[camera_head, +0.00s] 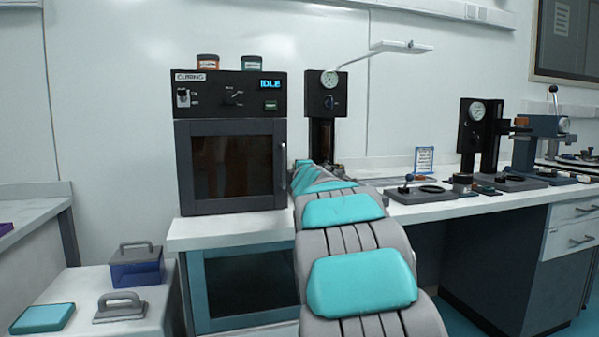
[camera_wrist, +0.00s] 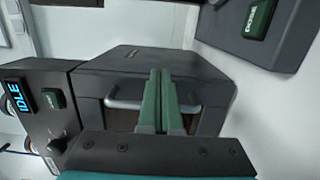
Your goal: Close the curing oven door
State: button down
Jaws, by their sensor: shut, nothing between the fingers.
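The curing oven (camera_head: 230,95) stands on the bench at left centre, its display reading IDLE. Its door (camera_head: 182,170) has a dark window and looks flush or nearly flush with the front; a small gap cannot be ruled out. The door handle (camera_head: 283,168) is upright on the right edge. In the wrist view the oven (camera_wrist: 120,60) appears turned on its side, with the handle (camera_wrist: 125,103) behind my fingers. My gripper (camera_wrist: 161,72) is shut and empty, its green fingers overlapping the handle; contact cannot be told. In the head view my arm hides the gripper.
Two jars (camera_head: 208,62) stand on the oven. A gauge unit (camera_head: 325,95) stands close to its right, beside my arm. A lamp (camera_head: 400,47) reaches over the bench. A blue box (camera_head: 137,265) sits at lower left. Bench space below the door's front is narrow.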

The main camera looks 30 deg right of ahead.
jog(key=s+d, duration=0.4)
jog(key=s, duration=0.5)
jog(key=s+a+f+m+g+y, duration=0.1)
jog(key=s+a+f+m+g, duration=0.4)
jog(key=s+a+f, duration=0.45)
jog(key=s+a+f+m+g, duration=0.5)
jog(key=s+a+f+m, duration=0.15)
jog(key=f, duration=0.65)
jog(key=s+a+f+g+y, duration=0.1)
jog(key=s+a+f+g, duration=0.2)
jog(key=s+a, duration=0.3)
jog(key=s+a+f+m+g+y, duration=0.1)
jog(key=s+a+f, duration=0.4)
jog(key=s, duration=0.8)
jog(key=s+a+f+m+g+y, duration=0.1)
jog(key=s+a+f+g+y, duration=0.2)
jog(key=s+a, duration=0.4)
notch_tip(320, 180, down, 2)
jog(key=s+g+p, duration=0.1)
jog(key=s, duration=0.1)
jog(key=shift+s+g, duration=0.4)
